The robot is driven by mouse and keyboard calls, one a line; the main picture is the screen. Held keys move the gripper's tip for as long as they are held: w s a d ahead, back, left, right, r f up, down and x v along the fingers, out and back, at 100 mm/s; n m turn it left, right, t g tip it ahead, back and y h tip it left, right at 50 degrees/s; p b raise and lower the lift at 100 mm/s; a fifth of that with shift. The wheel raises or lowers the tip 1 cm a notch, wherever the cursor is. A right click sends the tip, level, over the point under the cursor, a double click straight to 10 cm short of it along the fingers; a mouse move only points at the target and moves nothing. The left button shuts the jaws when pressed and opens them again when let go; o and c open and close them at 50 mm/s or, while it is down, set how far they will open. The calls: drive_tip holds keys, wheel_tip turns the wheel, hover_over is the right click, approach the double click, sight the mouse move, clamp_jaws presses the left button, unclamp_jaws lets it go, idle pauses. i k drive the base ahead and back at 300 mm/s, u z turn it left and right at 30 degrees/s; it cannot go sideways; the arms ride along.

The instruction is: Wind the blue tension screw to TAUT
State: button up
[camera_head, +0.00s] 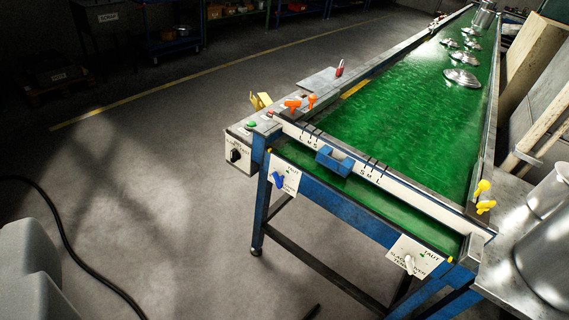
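The blue tension screw (278,181) is a small blue wing-shaped knob on a white plate (291,184) at the near left end of the conveyor frame. The plate has a green mark and the word TAUT at its upper right. The knob's exact pointing is too small to read surely. A second plate (424,254) at the near right corner carries a white knob (410,263) and the words TAUT and SLACK. No gripper fingers show, and nothing touches the blue screw.
The green conveyor belt (400,120) runs away to the upper right with silver lids (461,77) on it. A control box (239,155) stands left of the blue screw. Metal pots (548,190) stand at right. A black cable (75,245) lies on the open floor at left.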

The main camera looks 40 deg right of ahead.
sight(279, 180)
drive_tip(key=z, duration=0.3)
drive_tip(key=i, duration=1.2)
drive_tip(key=z, duration=0.45)
